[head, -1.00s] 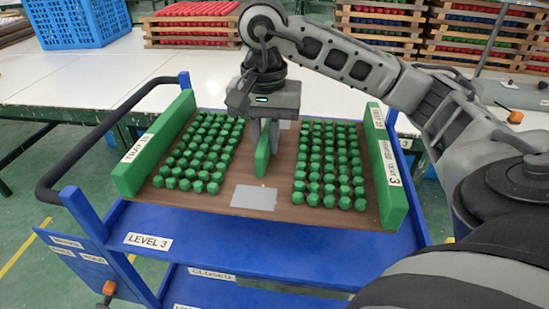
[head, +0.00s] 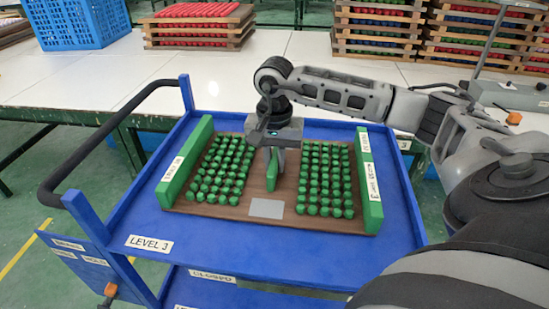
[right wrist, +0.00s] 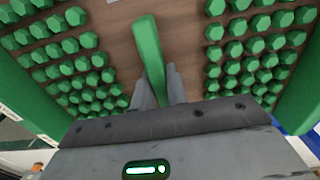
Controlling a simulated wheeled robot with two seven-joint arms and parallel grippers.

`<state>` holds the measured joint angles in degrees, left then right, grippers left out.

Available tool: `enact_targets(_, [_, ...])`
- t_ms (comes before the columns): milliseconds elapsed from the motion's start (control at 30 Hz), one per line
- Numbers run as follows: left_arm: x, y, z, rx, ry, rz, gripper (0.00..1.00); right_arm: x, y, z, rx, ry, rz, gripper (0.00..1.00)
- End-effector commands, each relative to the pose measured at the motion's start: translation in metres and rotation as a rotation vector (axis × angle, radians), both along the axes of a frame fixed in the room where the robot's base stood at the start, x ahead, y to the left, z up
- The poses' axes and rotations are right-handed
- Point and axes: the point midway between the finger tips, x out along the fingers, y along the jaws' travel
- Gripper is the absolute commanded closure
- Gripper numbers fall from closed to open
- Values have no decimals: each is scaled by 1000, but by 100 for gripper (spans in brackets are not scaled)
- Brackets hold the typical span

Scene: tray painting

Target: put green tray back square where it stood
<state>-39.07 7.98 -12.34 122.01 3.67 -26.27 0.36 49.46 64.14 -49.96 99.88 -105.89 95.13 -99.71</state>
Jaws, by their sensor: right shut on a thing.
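The green tray (head: 187,165) has a brown base, green side walls and several rows of green knobs on either side of a middle strip. It is over the blue top deck of the cart (head: 235,258), its edges looking roughly parallel to the deck's edges. I cannot tell whether it touches the deck. My right gripper (head: 272,172) comes down from above and is shut on the tray's upright green middle handle (right wrist: 148,50), between the two knob fields. A blank grey plate (head: 266,208) lies on the base in front of the handle. My left gripper is not in view.
Blue deck shows bare around the tray, with a rim and a black push handle (head: 100,150) at left. Behind is a white table (head: 200,80) with a blue crate (head: 80,22) and stacked wooden trays (head: 378,30) of coloured pieces.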

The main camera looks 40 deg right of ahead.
Motion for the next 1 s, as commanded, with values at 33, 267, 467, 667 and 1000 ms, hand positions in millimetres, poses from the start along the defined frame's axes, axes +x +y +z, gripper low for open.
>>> enact_targets(33, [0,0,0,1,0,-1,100,1,0,2,1,-6,-1,100])
enact_targets(267, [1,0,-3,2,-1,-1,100,1,0,0,1,-6,-1,100])
enact_targets(467, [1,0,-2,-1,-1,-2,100,0,0,-2,0,0,-1,64])
enact_targets(667, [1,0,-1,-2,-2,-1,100,0,0,-1,0,0,-1,64])
enact_targets(1000, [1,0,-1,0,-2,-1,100,1,0,48,0,-6,-2,64])
